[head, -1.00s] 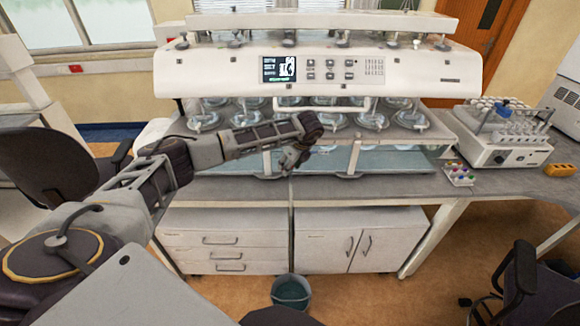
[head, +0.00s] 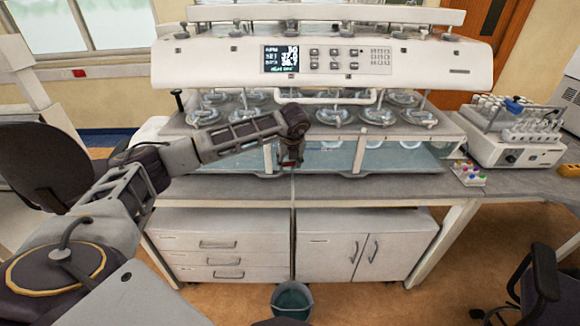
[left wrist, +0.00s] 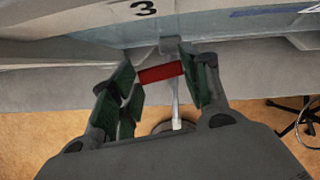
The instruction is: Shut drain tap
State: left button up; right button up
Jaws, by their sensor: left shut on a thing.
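The drain tap's red handle (left wrist: 160,73) lies crosswise between the green-padded fingers of my left gripper (left wrist: 157,70) in the left wrist view. The gripper is shut on it. The tap's grey body (left wrist: 172,45) shows just behind the handle, under the bath front. In the head view my left gripper (head: 290,163) is at the front of the bath, above the bench edge, and its hand mostly hides the tap. A thin pale tube or stream (left wrist: 176,100) runs down below the tap. My right gripper is not in view.
A bucket (head: 291,299) stands on the floor below the tap. The dissolution tester (head: 420,67) with several vessels stands over the bath. The bench top (head: 390,188) is clear in front of it. A tube rack unit (head: 490,150) and a small vial tray (head: 468,176) stand right.

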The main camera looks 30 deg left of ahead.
pick_arm(q)
jog(key=shift+a+m+b, duration=0.15)
jog(key=shift+m+b, duration=0.5)
jog(key=shift+m, duration=0.05)
jog(key=shift+t+h, duration=0.3)
jog(key=shift+m, duration=0.3)
jog(key=o, duration=0.7)
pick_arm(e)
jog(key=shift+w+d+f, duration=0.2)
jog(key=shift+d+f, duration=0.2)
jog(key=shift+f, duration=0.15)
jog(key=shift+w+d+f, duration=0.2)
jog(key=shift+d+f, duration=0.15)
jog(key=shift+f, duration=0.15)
pick_arm(q)
jog(key=shift+o, duration=0.2)
jog(key=shift+r, duration=0.1)
jog(key=v, duration=0.7)
jog(key=shift+r, duration=0.25)
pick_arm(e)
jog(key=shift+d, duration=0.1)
